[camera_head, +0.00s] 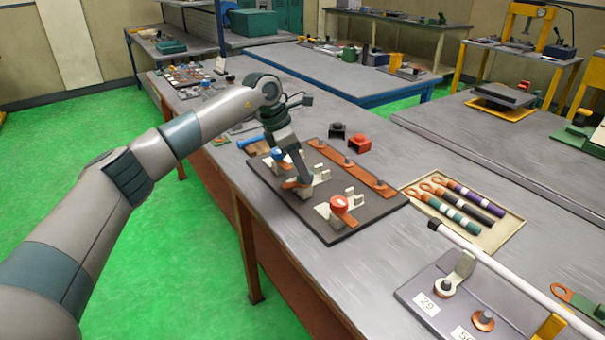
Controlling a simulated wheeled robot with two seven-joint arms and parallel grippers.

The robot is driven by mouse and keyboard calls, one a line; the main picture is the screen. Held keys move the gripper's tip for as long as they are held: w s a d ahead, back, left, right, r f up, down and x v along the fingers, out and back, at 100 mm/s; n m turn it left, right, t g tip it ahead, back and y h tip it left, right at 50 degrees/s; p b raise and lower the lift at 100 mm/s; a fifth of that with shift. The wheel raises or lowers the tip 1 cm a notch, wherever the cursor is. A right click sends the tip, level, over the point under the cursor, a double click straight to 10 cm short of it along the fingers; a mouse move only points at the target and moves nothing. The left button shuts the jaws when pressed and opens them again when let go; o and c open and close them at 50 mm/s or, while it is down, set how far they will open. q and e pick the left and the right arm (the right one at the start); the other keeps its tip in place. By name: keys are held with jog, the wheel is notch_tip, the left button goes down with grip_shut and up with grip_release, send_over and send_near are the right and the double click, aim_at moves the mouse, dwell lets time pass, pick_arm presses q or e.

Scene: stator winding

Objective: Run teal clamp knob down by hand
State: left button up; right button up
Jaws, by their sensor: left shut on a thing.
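A dark clamp board (285,207) lies on the grey bench with a row of clamps along its near side. A blue knob (278,153) tops the far clamp and a red knob (339,204) tops the near one. My left gripper (304,181) points down at the middle clamp, between these two knobs. It is shut on the middle clamp's knob, by its place the teal clamp knob. The fingers hide that knob, so its colour and height do not show. My right gripper is not in view.
An orange-brown bar (350,166) with bolts runs along the board's far side. Black (337,131) and red (359,143) blocks stand behind it. A tan tray (483,240) of coloured rods is to the right. A white rail (505,270) crosses the near right.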

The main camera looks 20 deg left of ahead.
pick_arm(q)
jog(key=m, duration=0.1)
jog(key=m+g, duration=0.1)
jog(key=m, duration=0.2)
jog(key=shift+w+a+r+m+g+h, duration=0.1)
jog(key=shift+w+r+m+g+h, duration=0.2)
jog(key=shift+r+h, duration=0.1)
jog(key=shift+w+m+g, duration=0.1)
jog(key=shift+m+g, duration=0.5)
jog(key=shift+m, duration=1)
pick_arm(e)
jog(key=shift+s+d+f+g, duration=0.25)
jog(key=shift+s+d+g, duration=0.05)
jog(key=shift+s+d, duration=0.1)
pick_arm(q)
jog(key=o, duration=1.1)
jog(key=shift+c, duration=0.2)
jog(key=shift+f, duration=0.15)
jog(key=shift+f+b, duration=0.1)
jog(key=shift+b, duration=0.2)
